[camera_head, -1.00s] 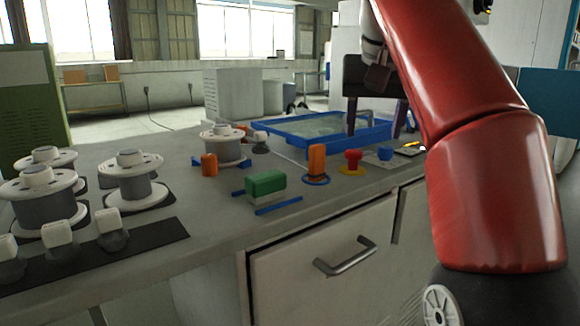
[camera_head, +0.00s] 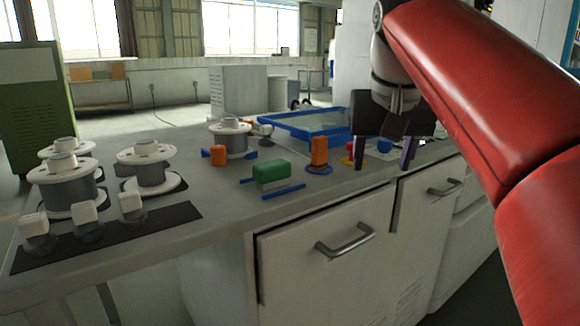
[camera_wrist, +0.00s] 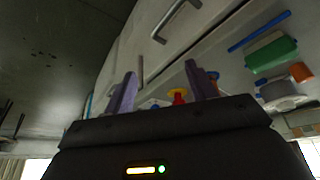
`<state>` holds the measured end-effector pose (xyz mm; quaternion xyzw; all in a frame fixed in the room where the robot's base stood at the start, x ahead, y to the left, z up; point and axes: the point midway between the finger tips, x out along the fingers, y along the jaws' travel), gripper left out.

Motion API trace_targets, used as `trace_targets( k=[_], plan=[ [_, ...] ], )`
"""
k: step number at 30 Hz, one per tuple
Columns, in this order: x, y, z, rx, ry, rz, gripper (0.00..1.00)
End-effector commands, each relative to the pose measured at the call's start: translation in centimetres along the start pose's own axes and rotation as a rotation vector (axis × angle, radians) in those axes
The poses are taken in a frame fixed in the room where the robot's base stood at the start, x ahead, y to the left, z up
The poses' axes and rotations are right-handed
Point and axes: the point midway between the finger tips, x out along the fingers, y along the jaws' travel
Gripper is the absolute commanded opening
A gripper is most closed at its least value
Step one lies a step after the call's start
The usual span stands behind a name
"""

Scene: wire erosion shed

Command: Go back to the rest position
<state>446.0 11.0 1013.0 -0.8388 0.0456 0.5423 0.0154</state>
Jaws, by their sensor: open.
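My gripper (camera_head: 383,154) is in front of the right part of the bench, its two dark purple fingers pointing down and apart. Nothing shows between them. In the wrist view my gripper (camera_wrist: 158,92) also has its fingers spread, with a red knob on a yellow base (camera_wrist: 178,97) visible beyond the gap. In the head view the red and yellow knob (camera_head: 347,160) is partly hidden by a finger. My red arm crosses the right side of the head view.
The bench (camera_head: 215,205) holds a green block (camera_head: 271,171), an orange block (camera_head: 319,151), a blue-rimmed tray (camera_head: 290,131) and several white-flanged spools, one at left (camera_head: 68,186). Drawer handles (camera_head: 345,241) stick out from the front. Floor at lower right looks clear.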

Motion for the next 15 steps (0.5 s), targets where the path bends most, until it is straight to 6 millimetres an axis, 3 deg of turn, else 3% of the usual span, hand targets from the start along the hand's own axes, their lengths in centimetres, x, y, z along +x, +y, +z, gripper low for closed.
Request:
trace_targets(
  k=[8,15],
  plan=[
    [5.5,0.9,9.0,-0.043,0.027,-0.017,0.56],
    [12.6,1.6,18.8,-0.064,0.052,-0.042,0.56]
  ],
)
